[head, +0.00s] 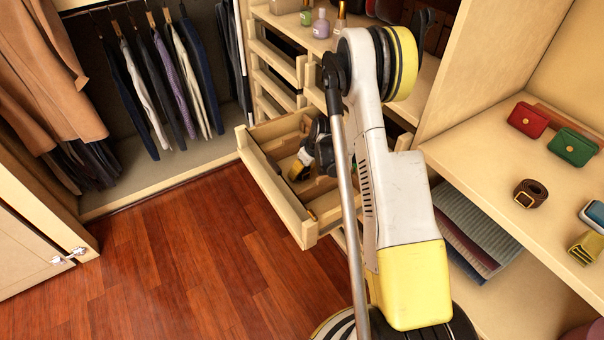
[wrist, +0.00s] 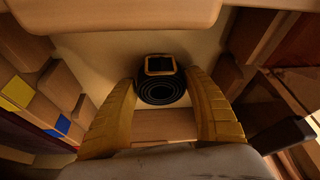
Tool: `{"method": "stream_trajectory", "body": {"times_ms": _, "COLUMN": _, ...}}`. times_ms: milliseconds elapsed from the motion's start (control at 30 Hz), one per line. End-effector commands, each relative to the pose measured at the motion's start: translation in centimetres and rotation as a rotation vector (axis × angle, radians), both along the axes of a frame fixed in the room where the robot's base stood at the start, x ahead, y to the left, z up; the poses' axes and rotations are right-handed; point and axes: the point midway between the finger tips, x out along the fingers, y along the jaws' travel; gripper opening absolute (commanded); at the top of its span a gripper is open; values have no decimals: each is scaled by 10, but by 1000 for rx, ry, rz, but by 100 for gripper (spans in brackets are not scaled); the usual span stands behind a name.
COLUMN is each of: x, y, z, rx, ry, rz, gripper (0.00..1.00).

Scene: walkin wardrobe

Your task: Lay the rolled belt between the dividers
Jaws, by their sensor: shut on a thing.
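The rolled belt (wrist: 161,93) is a dark coil with a gold-rimmed buckle on its upper side. In the wrist view it sits between the two yellow fingers of my gripper (wrist: 163,84), which is shut on it. In the head view my gripper (head: 299,169) is inside the open drawer (head: 270,192), and the belt cannot be made out there. Wooden dividers (wrist: 61,86) stand to the left of the fingers in the wrist view, and brown divider pieces (wrist: 250,42) to the right. Pale drawer floor shows around the belt; whether the belt touches it I cannot tell.
Another rolled belt, brown (head: 531,193), lies on the right shelf (head: 470,165) near a red purse (head: 528,120) and a green purse (head: 572,147). Bottles (head: 321,24) stand on the shelf above the drawer. Clothes hang at the left. The wooden floor (head: 170,255) is clear.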

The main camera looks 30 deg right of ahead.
Motion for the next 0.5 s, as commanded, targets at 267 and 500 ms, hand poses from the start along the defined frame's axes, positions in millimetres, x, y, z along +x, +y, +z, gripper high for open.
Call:
{"method": "stream_trajectory", "body": {"times_ms": 267, "x": 0, "y": 0, "z": -2, "rx": 0, "ry": 0, "rz": 0, "gripper": 22}}
{"method": "stream_trajectory", "body": {"times_ms": 500, "x": 0, "y": 0, "z": -4, "rx": 0, "ry": 0, "rz": 0, "gripper": 82}}
